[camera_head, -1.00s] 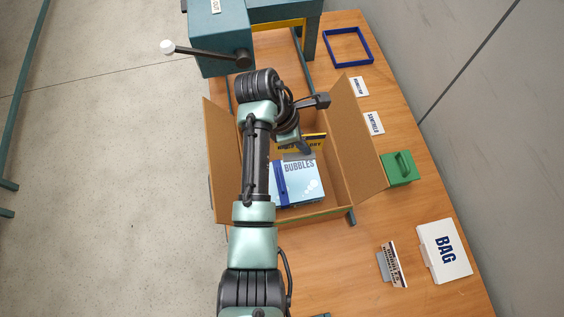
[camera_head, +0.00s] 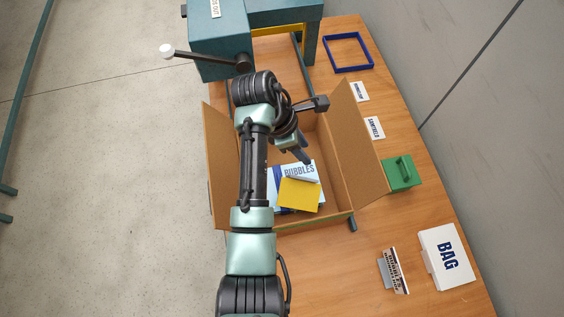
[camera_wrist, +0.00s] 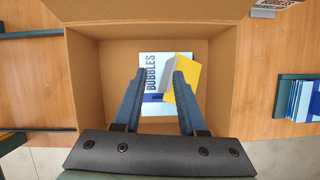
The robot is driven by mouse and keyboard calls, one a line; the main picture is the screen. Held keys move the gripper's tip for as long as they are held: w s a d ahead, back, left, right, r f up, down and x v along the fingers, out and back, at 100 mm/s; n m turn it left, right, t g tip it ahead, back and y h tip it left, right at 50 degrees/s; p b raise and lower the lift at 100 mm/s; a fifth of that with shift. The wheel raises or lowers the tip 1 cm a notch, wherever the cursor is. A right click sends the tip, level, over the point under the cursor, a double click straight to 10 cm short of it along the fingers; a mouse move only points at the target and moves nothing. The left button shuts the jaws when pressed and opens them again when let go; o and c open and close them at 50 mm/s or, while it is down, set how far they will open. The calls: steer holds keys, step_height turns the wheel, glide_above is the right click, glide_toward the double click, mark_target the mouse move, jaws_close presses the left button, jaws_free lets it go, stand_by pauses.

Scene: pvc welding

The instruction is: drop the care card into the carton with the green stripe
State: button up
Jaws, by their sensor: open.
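The yellow card (camera_head: 299,196), with a grey tab along one edge, lies tilted inside the open carton (camera_head: 362,150), over a blue and white BUBBLES pack (camera_head: 298,169). The carton has a green stripe (camera_head: 310,224) along its near top edge. My gripper (camera_head: 305,158) is inside the carton mouth above the card, its fingers apart. In the wrist view my gripper (camera_wrist: 160,74) is open, with the card (camera_wrist: 189,72) and its grey tab seen beyond the fingertips. The lettering on the card is not visible now.
A green block with a handle (camera_head: 402,173) stands by the carton's right flap. A white BAG box (camera_head: 445,256) and a small labelled stand (camera_head: 395,271) are at the near right. A blue frame (camera_head: 348,52) lies at the back. A teal machine with a lever (camera_head: 220,50) stands behind.

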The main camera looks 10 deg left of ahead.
steer(key=p+v, duration=0.3)
steer(key=v, duration=0.9)
